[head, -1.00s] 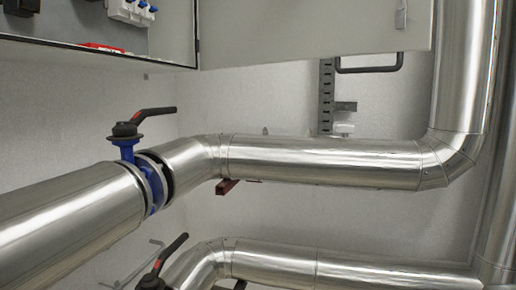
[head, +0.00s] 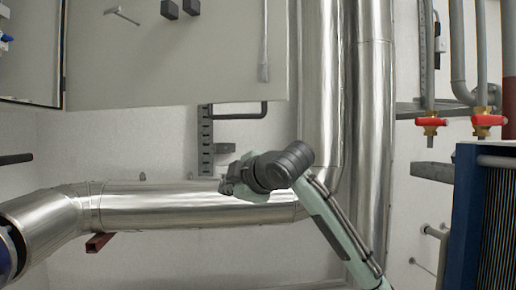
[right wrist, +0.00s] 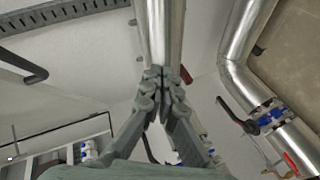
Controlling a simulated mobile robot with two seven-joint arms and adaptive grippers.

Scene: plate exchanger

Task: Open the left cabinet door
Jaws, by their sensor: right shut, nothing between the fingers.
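The grey cabinet (head: 30,65) is at the upper left of the head view, its inside exposed, with blue and white parts at its edge. A pale door panel (head: 180,70) stands swung open to the right of it. A long upright handle-like bar (head: 264,45) is near the panel's right edge. I cannot tell whether this is the left door. My right gripper (head: 228,186) is below the panel, apart from it, in front of a horizontal pipe. In the right wrist view its fingers (right wrist: 163,75) are together and empty. My left gripper is not in view.
A shiny horizontal pipe (head: 150,205) bends up into a vertical pipe (head: 322,80). Red-handled valves (head: 430,122) and a blue-framed plate exchanger (head: 465,220) are at the right. In the right wrist view, a black-handled blue valve (right wrist: 268,117) sits on a pipe.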

